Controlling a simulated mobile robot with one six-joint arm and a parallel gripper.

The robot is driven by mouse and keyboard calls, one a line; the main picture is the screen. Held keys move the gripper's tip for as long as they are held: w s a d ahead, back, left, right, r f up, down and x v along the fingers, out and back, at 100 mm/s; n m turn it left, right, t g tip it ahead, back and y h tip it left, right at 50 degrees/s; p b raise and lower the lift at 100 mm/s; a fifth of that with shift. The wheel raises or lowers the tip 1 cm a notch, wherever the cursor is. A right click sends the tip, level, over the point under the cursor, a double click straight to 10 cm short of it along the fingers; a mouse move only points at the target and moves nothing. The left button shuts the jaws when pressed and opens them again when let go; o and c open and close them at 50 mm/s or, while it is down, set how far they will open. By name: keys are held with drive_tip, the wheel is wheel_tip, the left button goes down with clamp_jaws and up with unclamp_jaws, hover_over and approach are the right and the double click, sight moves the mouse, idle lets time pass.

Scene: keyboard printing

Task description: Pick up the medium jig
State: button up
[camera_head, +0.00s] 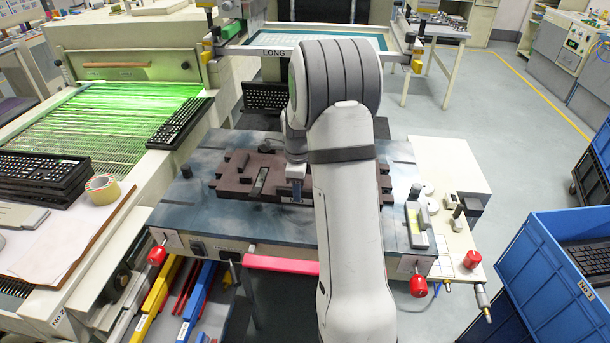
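A dark brown jig (238,181) with raised blocks and notched edges lies flat on the blue-grey metal worktable (195,225). It is the only jig I can make out, and no size marking on it is readable. My arm covers much of its right half; its right edge shows beyond the arm. My gripper (297,190) points down at the middle of the jig, at or just above its front part. Contact and finger opening cannot be made out.
A keyboard (179,124) rests at the dryer's edge, left of the worktable. Another keyboard (265,97) is behind the jig. Red knobs (156,256) stick out at the table's front. A blue crate (545,245) stands at the right. The aisle floor (500,130) is clear.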

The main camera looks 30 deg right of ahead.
drive_tip(key=shift+f, duration=0.2)
drive_tip(key=shift+c, duration=0.4)
clamp_jaws()
